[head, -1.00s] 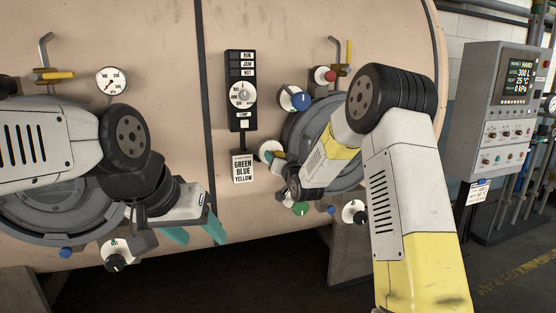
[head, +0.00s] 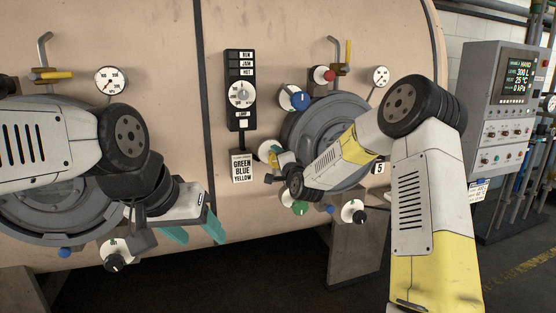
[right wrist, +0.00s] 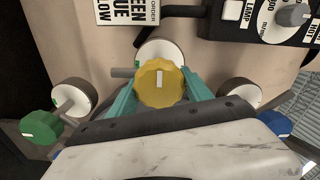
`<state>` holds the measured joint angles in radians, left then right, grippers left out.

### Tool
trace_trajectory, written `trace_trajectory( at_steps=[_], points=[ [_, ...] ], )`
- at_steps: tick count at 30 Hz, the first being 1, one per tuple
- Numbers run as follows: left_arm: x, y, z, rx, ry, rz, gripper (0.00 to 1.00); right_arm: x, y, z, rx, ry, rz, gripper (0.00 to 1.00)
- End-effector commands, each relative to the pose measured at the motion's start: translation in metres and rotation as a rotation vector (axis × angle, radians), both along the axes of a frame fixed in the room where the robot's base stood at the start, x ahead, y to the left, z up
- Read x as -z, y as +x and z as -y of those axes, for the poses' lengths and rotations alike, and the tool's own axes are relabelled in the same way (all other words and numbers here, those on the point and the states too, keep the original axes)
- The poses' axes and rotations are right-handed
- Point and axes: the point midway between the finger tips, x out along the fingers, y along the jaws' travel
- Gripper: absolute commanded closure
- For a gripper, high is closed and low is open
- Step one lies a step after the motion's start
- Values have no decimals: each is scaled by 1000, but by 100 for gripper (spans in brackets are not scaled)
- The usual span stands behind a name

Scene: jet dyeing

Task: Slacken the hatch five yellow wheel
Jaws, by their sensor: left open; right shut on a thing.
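The yellow wheel (right wrist: 161,84) is a scalloped knob with a white mark, in front of a round white flange on the tan vessel wall. My right gripper (right wrist: 160,92) has its two teal fingers on either side of the wheel and is shut on it. My left gripper (head: 194,232) is open and empty, low in front of the vessel.
Near the hatch are a blue wheel (head: 300,101), a red wheel (head: 329,76), a green wheel (head: 300,208) and a black knob (head: 359,217). A dial panel (head: 241,92) and a GREEN BLUE YELLOW sign (head: 243,167) are to the left. A control box (head: 495,110) stands at right.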

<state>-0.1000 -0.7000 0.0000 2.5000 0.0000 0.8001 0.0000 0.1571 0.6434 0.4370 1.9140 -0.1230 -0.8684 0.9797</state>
Motion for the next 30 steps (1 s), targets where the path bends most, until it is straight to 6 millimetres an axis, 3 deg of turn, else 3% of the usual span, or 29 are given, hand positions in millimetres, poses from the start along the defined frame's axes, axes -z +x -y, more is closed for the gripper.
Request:
trace_trajectory(
  at_steps=[30],
  points=[
    [0,0,0,0,0,0,43,6,0,0,2,921,-302,82]
  ],
)
